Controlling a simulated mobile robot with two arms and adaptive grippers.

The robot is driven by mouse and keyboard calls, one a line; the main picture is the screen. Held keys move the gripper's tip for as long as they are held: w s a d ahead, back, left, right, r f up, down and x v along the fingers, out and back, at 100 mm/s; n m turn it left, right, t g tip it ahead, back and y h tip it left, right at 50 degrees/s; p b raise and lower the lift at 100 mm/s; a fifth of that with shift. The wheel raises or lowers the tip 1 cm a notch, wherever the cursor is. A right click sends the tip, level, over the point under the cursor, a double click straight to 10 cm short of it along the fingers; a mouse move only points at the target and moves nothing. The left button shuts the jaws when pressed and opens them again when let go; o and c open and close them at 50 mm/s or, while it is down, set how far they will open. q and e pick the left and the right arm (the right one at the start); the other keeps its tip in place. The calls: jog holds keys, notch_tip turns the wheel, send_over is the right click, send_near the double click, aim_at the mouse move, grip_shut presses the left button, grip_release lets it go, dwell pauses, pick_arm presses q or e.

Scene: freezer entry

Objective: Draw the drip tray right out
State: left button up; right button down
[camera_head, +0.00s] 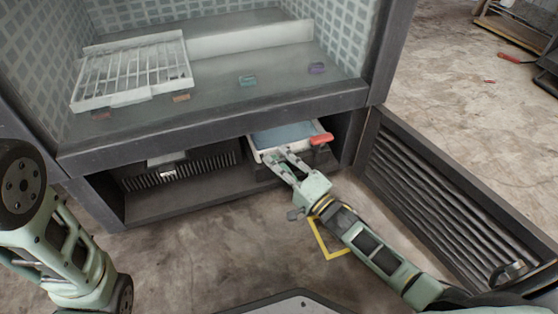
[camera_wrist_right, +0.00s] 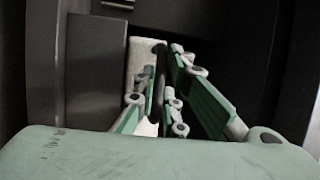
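The drip tray (camera_head: 258,141) is a shallow white tray with a blue-grey inside, in the low opening under the freezer cabinet. Its front part shows; its back is hidden under the cabinet floor. My right gripper (camera_head: 276,155) reaches in from the lower right, with its fingertips at the tray's front edge. In the right wrist view, the fingers (camera_wrist_right: 167,50) come close together beside a white strip (camera_wrist_right: 143,60), which looks like the tray's rim. Whether they grip it cannot be made out. Of my left arm only links show, at the left edge; its gripper is out of view.
A red-handled piece (camera_head: 321,139) lies at the tray's right. A dark louvred panel (camera_head: 440,195) lies right of the opening. A black finned grille (camera_head: 180,170) fills the opening's left. A white wire rack (camera_head: 133,75) stands inside the cabinet. Floor in front is mostly clear.

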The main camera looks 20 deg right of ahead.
jog(key=shift+f, duration=0.15)
dwell(0.3)
jog(key=s+p, duration=0.9)
jog(key=s, duration=0.9)
jog(key=shift+d+p, duration=0.35)
jog(key=shift+d, duration=0.05)
jog(key=c, duration=2.1)
grip_release()
jog(key=shift+f, duration=0.15)
